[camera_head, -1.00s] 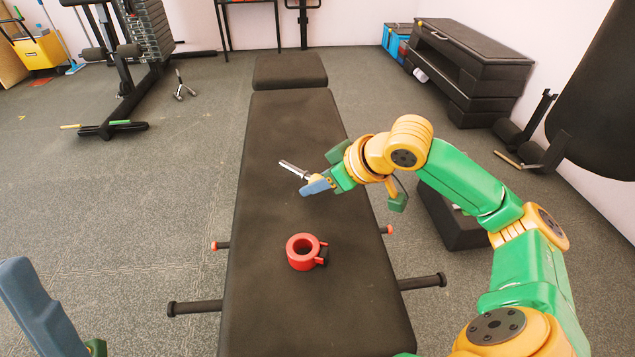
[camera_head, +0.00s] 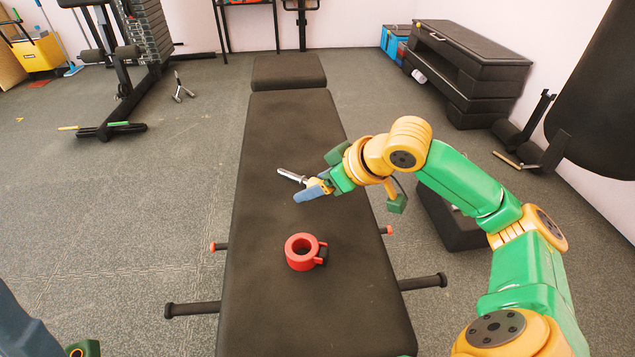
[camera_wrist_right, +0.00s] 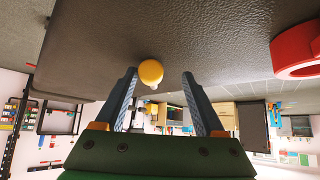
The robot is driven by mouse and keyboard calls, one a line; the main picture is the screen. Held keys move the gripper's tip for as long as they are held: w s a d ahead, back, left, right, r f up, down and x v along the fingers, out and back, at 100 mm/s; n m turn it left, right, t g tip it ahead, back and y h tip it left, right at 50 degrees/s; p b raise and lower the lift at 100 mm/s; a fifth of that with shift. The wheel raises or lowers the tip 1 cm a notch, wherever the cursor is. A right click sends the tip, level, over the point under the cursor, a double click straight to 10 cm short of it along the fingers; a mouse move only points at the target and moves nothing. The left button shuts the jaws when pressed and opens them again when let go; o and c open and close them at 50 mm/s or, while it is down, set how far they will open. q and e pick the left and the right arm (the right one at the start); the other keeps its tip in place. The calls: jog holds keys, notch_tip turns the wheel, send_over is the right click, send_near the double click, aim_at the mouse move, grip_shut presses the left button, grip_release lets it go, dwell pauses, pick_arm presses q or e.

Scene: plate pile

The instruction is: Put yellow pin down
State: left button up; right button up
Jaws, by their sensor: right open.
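The yellow pin has a silver shaft (camera_head: 291,175), which shows in the head view just left of my right gripper (camera_head: 308,188) over the black bench. In the right wrist view its round yellow head (camera_wrist_right: 150,72) shows between the two fingers of my right gripper (camera_wrist_right: 158,78), nearer the left finger. These fingers are spread, with a gap on each side of the head. I cannot tell whether the shaft touches the bench. Only part of my left gripper (camera_head: 22,330) shows at the lower left edge; its jaws cannot be judged.
A red ring-shaped collar (camera_head: 301,252) sits on the black bench (camera_head: 270,310), nearer me than the pin. It also shows at the right of the right wrist view (camera_wrist_right: 294,50). Bars stick out from the bench sides. A black box (camera_head: 455,228) stands right of the bench.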

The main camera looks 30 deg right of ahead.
jog(key=v, duration=0.5)
jog(key=shift+s+d+r, duration=0.15)
jog(key=shift+s+r, duration=0.05)
jog(key=shift+s, duration=0.05)
jog(key=shift+s+d+r, duration=0.1)
jog(key=shift+s+r, duration=0.35)
jog(key=shift+r, duration=0.15)
